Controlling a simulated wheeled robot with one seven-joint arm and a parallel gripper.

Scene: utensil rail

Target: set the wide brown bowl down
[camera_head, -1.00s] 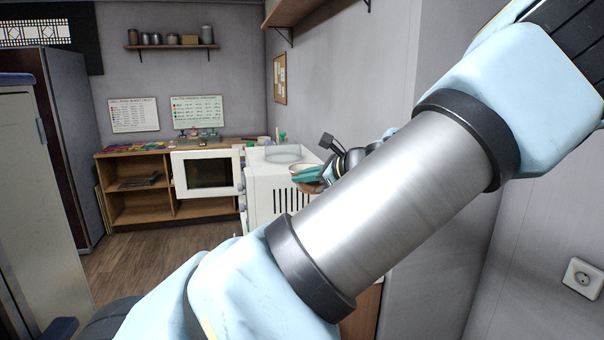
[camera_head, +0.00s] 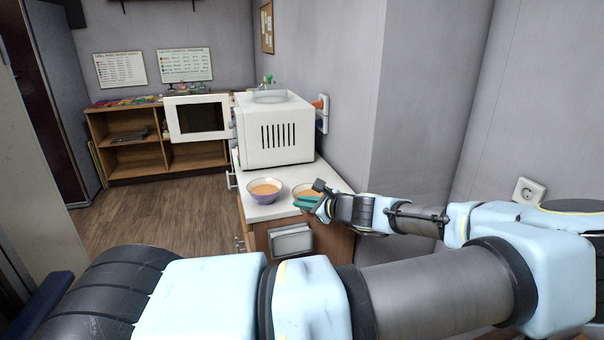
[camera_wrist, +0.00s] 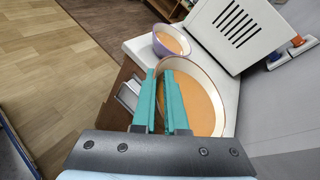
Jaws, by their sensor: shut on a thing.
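The wide brown bowl (camera_head: 303,190) has a pale rim and an orange-brown filling, and it looks level. It also shows large in the wrist view (camera_wrist: 207,98). My gripper (camera_head: 318,205) has its teal fingers shut on the bowl's near rim; the fingers also show in the wrist view (camera_wrist: 164,88) and cover part of that rim. The bowl is over the near right end of the white counter (camera_head: 262,211). I cannot tell whether its base touches the counter.
A purple bowl (camera_head: 264,191) with similar filling stands on the counter just left of the wide bowl. A white microwave (camera_head: 275,135) with its door open (camera_head: 199,118) stands behind them. The wall (camera_head: 345,130) is close on the right. Bare counter shows in front of the purple bowl.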

